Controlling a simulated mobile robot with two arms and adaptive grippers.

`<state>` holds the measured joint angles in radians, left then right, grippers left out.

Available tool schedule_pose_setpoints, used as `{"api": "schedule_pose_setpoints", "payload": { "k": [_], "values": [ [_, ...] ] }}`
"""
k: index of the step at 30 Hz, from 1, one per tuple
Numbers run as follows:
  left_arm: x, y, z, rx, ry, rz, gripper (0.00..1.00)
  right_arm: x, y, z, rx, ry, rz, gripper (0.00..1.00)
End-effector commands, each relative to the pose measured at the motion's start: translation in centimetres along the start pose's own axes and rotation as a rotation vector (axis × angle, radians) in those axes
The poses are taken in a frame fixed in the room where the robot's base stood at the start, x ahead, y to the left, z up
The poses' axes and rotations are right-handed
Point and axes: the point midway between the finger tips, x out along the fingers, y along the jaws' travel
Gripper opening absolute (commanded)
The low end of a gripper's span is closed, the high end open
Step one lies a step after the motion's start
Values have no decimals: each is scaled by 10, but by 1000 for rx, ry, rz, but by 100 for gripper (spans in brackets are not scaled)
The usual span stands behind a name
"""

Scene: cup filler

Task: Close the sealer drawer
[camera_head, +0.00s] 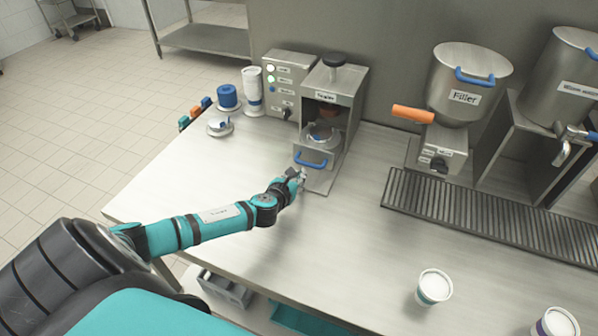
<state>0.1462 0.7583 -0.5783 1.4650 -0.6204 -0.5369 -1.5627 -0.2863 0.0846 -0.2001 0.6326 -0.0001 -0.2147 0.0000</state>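The sealer (346,90) is a grey metal machine at the back of the counter. Its drawer stands out at the front, with a blue handle (311,161) on its front face. A round metal cup holder (321,135) sits on the drawer, partly inside the housing. My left gripper (298,174) is just below and left of the blue handle, close to the drawer front. Its fingers are small and dark here, so I cannot tell whether they are open or touching the handle. My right gripper is not in view.
A control box (286,82) with lit buttons stands left of the sealer. The filler (465,85) with an orange handle stands right, behind a black drain grate (490,215). White cups (433,287) stand at the front right. The middle of the counter is clear.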

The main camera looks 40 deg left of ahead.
Motion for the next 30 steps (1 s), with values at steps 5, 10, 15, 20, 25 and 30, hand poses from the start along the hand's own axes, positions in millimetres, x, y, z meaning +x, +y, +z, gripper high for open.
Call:
{"api": "schedule_pose_setpoints", "payload": {
  "k": [5,10,15,20,25,30],
  "values": [
    [9,-1,6,-1,3,-2,0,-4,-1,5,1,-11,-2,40],
    [10,-1,5,0,3,-3,0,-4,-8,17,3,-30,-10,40],
    [11,-1,5,0,3,-3,0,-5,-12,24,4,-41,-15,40],
    [28,-1,12,-1,-1,-2,0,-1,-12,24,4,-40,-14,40],
    [50,-1,20,-1,1,-3,0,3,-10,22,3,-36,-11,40],
    [54,-1,23,-1,3,-3,0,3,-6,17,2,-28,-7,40]
  ]
}}
